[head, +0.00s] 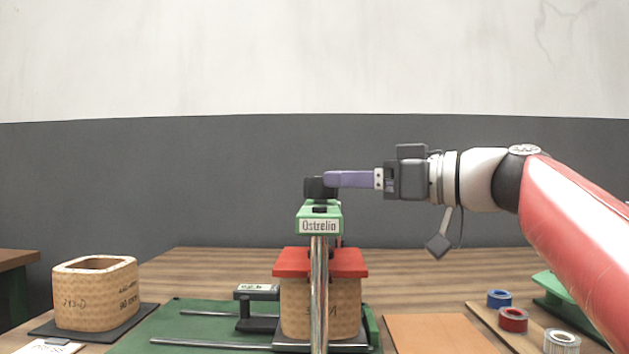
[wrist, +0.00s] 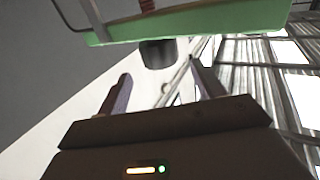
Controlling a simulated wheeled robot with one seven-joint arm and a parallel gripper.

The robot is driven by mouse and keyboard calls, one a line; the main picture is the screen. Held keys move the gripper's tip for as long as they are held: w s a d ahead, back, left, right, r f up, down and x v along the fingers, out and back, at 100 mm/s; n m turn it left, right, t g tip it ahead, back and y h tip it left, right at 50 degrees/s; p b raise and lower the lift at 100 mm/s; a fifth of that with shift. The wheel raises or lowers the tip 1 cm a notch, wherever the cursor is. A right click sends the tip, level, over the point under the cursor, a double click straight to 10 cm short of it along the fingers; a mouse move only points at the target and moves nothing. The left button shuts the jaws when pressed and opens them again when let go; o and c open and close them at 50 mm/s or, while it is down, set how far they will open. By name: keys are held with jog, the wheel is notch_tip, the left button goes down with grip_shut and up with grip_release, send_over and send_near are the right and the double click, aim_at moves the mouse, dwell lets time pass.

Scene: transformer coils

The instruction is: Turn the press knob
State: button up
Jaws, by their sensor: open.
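The near finger overlaps the knob's right part in this view. In the wrist view the fingers are apart and my gripper (wrist: 160,70) is open and empty. The dark knob (wrist: 158,54) appears between and just beyond the fingertips, below the green head (wrist: 190,22). I cannot tell whether either finger touches it.
A red plate (head: 290,262) lies on a tan coil (head: 300,310) under the press head. A chrome post (head: 319,290) stands in front. Another coil (head: 95,295) sits at left. Tape rolls (head: 513,319) lie at right. The air around the knob looks clear.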

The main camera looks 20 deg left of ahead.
aim_at(312, 178)
jog(key=p+x, duration=0.1)
jog(key=x, duration=0.6)
jog(key=shift+a+p, duration=0.3)
jog(key=shift+p, duration=0.1)
jog(key=shift+c, duration=0.5)
jog(key=c, duration=0.9)
jog(key=shift+f+m+t+b, duration=0.2)
jog(key=shift+m+t+b, duration=0.2)
jog(key=shift+t+b, duration=0.35)
jog(key=shift+w+r+m+t+h+b, duration=0.15)
jog(key=shift+m+t+h+b, duration=0.5)
jog(key=shift+t, duration=0.2)
jog(key=o, duration=1)
